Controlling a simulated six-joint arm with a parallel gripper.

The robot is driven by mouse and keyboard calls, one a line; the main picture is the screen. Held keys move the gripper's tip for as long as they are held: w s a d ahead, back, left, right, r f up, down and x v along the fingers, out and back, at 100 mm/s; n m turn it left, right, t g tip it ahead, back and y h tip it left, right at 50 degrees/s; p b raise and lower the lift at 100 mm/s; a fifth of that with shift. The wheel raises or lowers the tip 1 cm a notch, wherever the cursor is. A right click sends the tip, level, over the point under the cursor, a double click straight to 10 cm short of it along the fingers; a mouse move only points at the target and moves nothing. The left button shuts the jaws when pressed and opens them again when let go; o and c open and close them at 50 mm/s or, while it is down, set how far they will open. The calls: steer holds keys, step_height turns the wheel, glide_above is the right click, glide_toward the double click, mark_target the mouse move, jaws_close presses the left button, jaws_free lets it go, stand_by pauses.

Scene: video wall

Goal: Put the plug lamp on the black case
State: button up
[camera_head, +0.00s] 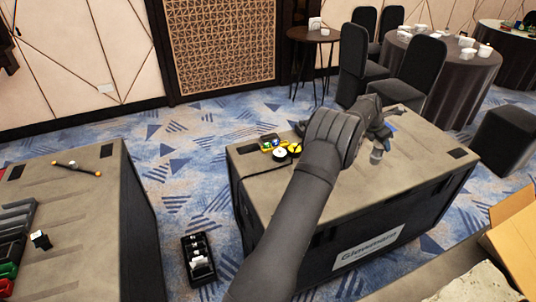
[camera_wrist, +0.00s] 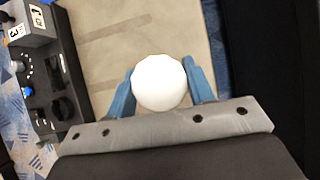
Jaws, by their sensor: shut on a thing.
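The plug lamp shows in the wrist view as a round white head (camera_wrist: 159,82) between the two blue fingers. My gripper (camera_wrist: 160,85) is shut on it. In the head view my gripper (camera_head: 381,136) is over the right part of the tan top of a large black case (camera_head: 310,200) with a white label on its front. A small greyish piece (camera_head: 376,156) shows under the fingers, likely part of the lamp; I cannot tell whether it touches the top. My arm hides part of the case top.
A black tray (camera_head: 187,242) with small things stands on the carpet. Another case (camera_head: 75,215) stands left, and an open cardboard box (camera_head: 515,240) is at the right.

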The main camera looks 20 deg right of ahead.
steer(key=w+a+r+n+t, duration=0.1)
steer(key=w+a+n, duration=0.1)
steer(key=w+a, duration=1)
steer(key=w+a+n+t, duration=0.15)
steer(key=w+a, duration=0.65)
steer(key=a, duration=0.8)
steer(key=w+a+r+n+t+y, duration=0.1)
steer(key=w+a+n, duration=0.1)
steer(key=a, duration=1.4)
steer(key=w+a+n+t, duration=0.1)
steer(key=w+a+n, duration=0.2)
steer(key=a, duration=1.2)
steer(key=s+a+n+t+y, duration=0.15)
steer(key=s+a, duration=0.25)
steer(key=a, duration=0.8)
steer(key=s+a+n+y, duration=0.15)
steer(key=s+a, duration=0.35)
steer(key=a, duration=0.8)
steer(key=s+a+n+y, duration=0.2)
steer(key=s+a+n, duration=0.4)
steer(key=s+a, duration=1.25)
steer(key=s+a+f, duration=0.3)
steer(key=a+f, duration=0.7)
steer(key=f, duration=0.1)
steer(key=shift+s+a+f+t, duration=0.25)
steer(key=shift+f+t, duration=0.05)
steer(key=shift+f, duration=0.05)
steer(key=shift+m, duration=0.25)
